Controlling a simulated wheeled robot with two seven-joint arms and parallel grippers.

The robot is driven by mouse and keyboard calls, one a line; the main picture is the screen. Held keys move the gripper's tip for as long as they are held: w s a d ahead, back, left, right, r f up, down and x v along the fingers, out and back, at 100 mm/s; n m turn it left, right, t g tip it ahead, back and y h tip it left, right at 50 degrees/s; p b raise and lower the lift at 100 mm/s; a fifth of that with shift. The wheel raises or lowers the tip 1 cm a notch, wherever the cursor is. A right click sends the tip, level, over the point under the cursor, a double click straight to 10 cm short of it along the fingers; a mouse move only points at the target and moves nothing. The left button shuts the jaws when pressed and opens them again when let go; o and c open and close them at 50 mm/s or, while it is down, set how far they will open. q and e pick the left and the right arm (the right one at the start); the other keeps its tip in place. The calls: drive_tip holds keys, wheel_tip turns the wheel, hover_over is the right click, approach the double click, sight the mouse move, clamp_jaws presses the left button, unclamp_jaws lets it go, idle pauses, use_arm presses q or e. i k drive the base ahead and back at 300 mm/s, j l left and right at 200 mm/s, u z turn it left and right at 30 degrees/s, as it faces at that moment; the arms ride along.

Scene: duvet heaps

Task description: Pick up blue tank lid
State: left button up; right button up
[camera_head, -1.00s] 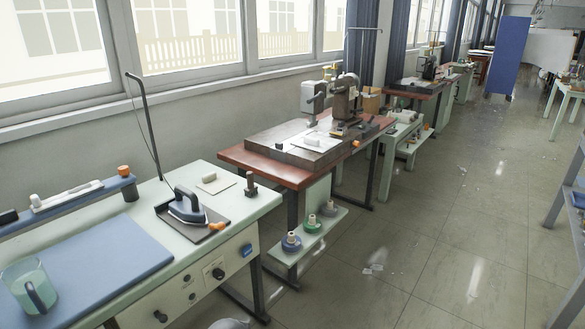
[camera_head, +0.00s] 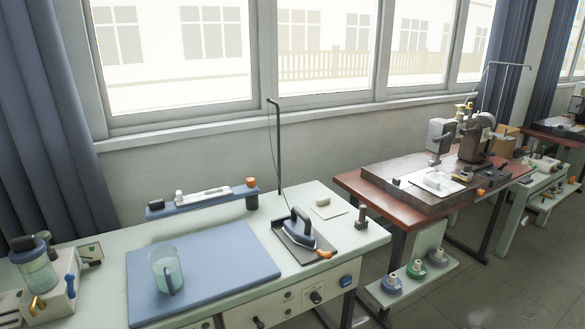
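A clear tank (camera_head: 38,270) with a dark blue lid (camera_head: 22,243) on top stands on a white unit at the far left of the pale green ironing table. The lid looks seated on the tank, though it is small in the view. A clear jug (camera_head: 166,268) with a blue handle and greenish liquid stands on the blue pad, with no lid visible on it. Neither of my grippers shows in the head view.
A blue pad (camera_head: 215,262) covers the middle of the table (camera_head: 349,238). An iron (camera_head: 298,230) rests on a dark tray to the right, below a thin pole. A red-topped sewing table (camera_head: 363,192) stands further right.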

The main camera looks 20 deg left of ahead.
sight(27, 249)
drive_tip(key=u, duration=2.3)
